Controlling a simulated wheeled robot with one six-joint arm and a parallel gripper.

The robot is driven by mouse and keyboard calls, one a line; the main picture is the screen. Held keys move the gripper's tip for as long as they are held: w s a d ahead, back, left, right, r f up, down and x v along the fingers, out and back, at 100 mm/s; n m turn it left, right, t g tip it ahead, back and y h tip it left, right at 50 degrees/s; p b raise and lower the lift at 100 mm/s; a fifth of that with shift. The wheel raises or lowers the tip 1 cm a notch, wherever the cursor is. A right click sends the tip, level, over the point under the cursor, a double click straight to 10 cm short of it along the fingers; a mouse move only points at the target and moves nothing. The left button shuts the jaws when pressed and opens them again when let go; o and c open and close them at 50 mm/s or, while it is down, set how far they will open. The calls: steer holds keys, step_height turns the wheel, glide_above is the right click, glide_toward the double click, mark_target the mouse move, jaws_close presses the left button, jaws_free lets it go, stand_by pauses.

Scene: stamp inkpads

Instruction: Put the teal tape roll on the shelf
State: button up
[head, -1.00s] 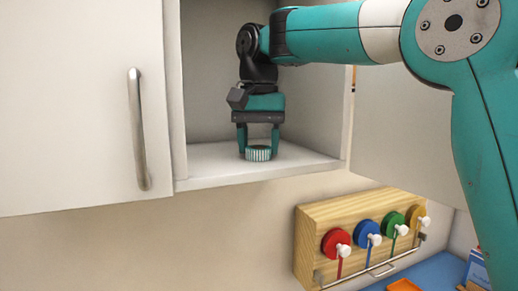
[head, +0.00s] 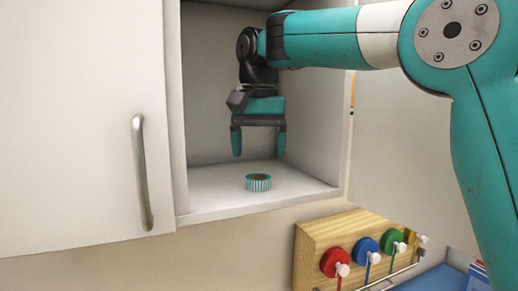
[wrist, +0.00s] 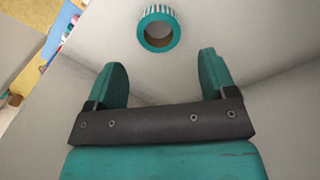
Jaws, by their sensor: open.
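The teal tape roll (head: 258,183), with white stripes on its side, lies flat on the floor of the cabinet shelf (head: 215,204) in the head view. In the wrist view the roll (wrist: 158,30) shows its teal rim and brown inner ring, beyond the fingertips. My gripper (head: 258,155) is open and empty above the roll, with a clear gap between the fingertips and it. In the wrist view my gripper's two fingers (wrist: 162,70) are spread wide with nothing between them.
A cabinet door (head: 80,130) with a metal handle (head: 143,175) stands at the left of the opening. The cabinet's side walls and back surround my gripper. Below right, a wooden rack (head: 322,240) holds several coloured tape rolls above a blue surface (head: 440,280).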

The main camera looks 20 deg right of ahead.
step_height(320, 180, up, 7)
steer(key=shift+b, duration=0.45)
